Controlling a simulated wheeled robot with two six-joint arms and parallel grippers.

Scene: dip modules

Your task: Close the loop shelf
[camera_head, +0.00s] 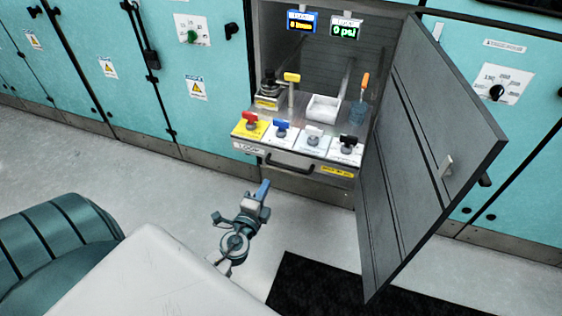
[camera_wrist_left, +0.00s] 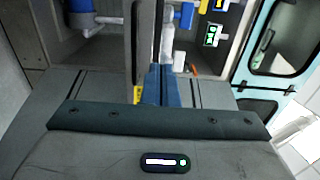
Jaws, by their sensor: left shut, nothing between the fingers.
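The loop shelf (camera_head: 248,148) sits in the open cabinet bay, its front edge standing out past the cabinet face. It has a dark bar handle (camera_head: 290,164) and carries yellow, blue, white and black-topped valve modules (camera_head: 283,134) along its front. My left gripper (camera_head: 264,186) is below and in front of the handle, apart from it in the head view. Its blue fingers (camera_wrist_left: 160,72) are shut and empty, pointing toward the cabinet. In the wrist view the fingers cover part of the scene ahead, so their exact distance from the shelf is unclear. My right gripper is not in view.
The grey cabinet door (camera_head: 430,150) hangs wide open on the right. A white tray (camera_head: 323,108) and several small devices stand further back on the shelf. Two lit displays (camera_head: 301,20) hang above. A black mat (camera_head: 320,290) lies on the clear floor.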

